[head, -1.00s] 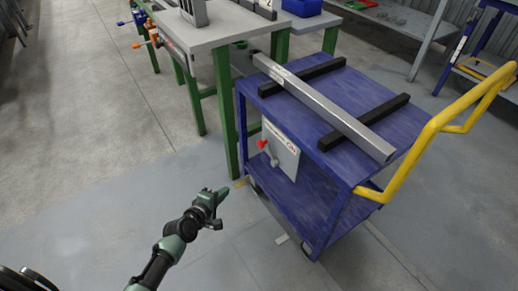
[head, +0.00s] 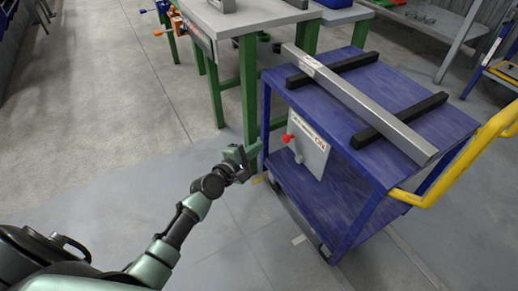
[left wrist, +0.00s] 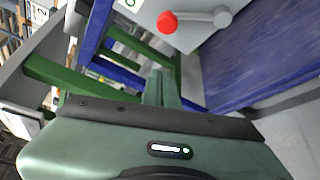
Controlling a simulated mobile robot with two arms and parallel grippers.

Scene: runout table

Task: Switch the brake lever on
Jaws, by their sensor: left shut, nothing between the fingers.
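The brake lever (head: 287,138) has a red knob and a short grey arm. It sits on a pale grey panel (head: 309,150) on the side of the blue cart (head: 345,115). In the head view the knob is up and left of the grey pivot. In the left wrist view the red knob (left wrist: 167,22) is near the top, with the arm running right to its pivot. My left gripper (head: 252,153) is shut and empty, to the left of the lever and slightly below the knob, apart from it. Its green fingers (left wrist: 163,88) point toward the panel. My right gripper is out of view.
A green-legged workbench (head: 248,95) stands just left of the cart, its near leg close to my left gripper. A long metal bar (head: 365,103) lies on two black supports on the cart top. A yellow handle (head: 462,160) is at right. Floor in front is clear.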

